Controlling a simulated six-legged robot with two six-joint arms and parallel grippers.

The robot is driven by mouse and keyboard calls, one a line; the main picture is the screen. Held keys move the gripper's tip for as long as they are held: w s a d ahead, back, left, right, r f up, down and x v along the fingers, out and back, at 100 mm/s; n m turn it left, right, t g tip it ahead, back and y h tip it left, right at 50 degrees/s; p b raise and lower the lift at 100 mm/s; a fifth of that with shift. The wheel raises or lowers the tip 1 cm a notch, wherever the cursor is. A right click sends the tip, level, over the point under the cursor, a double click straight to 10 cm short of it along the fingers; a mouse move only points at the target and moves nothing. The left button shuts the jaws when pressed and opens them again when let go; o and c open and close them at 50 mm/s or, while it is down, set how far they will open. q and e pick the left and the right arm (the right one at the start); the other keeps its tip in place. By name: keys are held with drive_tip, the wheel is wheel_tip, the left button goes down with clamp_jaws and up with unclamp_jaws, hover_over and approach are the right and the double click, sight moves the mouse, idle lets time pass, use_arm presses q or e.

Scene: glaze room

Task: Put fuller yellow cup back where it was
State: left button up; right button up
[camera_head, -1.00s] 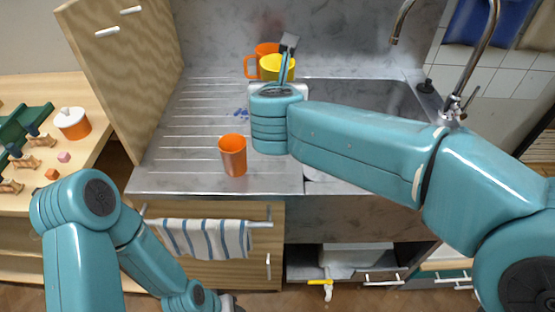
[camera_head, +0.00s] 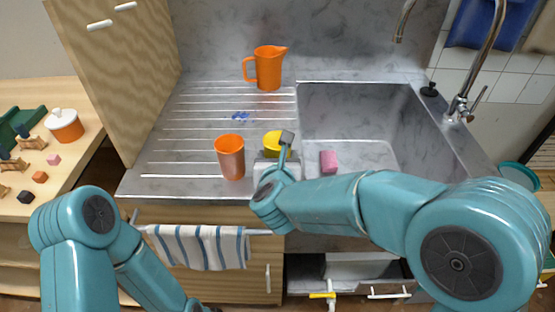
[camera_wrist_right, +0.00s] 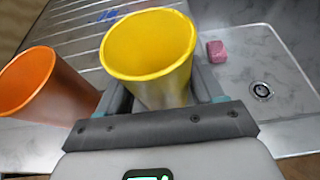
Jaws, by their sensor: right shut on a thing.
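A yellow cup (camera_head: 272,139) is between the fingers of my right gripper (camera_head: 282,158), which is shut on it, near the front of the drainboard by the sink's left edge. In the right wrist view the cup (camera_wrist_right: 150,60) stands upright between the two fingers of the right gripper (camera_wrist_right: 158,92); the inside that shows is yellow, and I see no clear fill level. I cannot tell whether its base touches the drainboard. An orange cup (camera_head: 231,158) stands just to its left and also shows in the right wrist view (camera_wrist_right: 45,88). My left gripper is out of clear view at the bottom.
An orange jug (camera_head: 267,68) stands at the back of the ribbed drainboard (camera_head: 190,130). The sink basin (camera_head: 360,115) to the right holds a pink sponge (camera_head: 328,161). A faucet (camera_head: 478,70) rises at the right. A striped towel (camera_head: 200,246) hangs in front. The drainboard's middle is mostly clear.

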drive_tip(key=shift+s+r, duration=0.1)
drive_tip(key=shift+r, duration=0.05)
drive_tip(key=shift+f, duration=0.2)
drive_tip(key=o, duration=1.1)
drive_tip(key=shift+r, duration=0.1)
drive_tip(key=shift+r, duration=0.2)
drive_tip(key=v, duration=1.1)
drive_tip(key=shift+s, duration=0.45)
